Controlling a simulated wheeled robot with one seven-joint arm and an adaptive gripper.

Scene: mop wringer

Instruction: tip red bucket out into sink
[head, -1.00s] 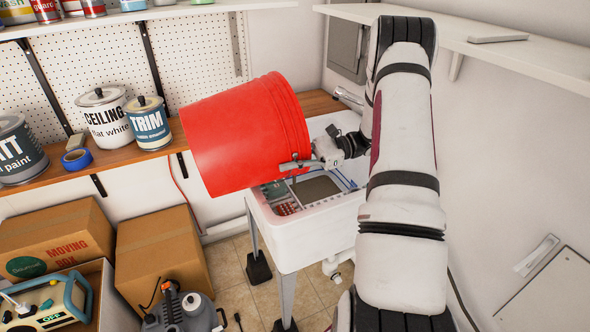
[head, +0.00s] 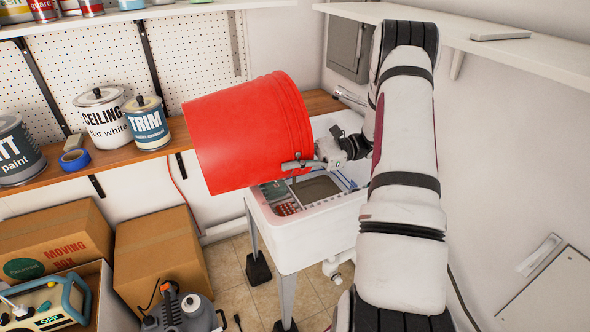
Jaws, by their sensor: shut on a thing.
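The red bucket (head: 240,132) is held in the air, tipped onto its side, in the middle of the head view. Its closed bottom faces left and its ribbed rim end is at the right. Its mouth and inside are hidden. My gripper (head: 300,164) is shut on the bucket near its rim, at the lower right. The white sink (head: 300,236) stands on legs below and to the right of the bucket. Its basin is partly visible, with a dark bottom and several items in it. The bucket's rim end is above the sink's back part.
A wooden shelf (head: 100,165) on the left holds paint cans (head: 101,115) and blue tape (head: 75,160). A white shelf (head: 480,38) runs along the right wall.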

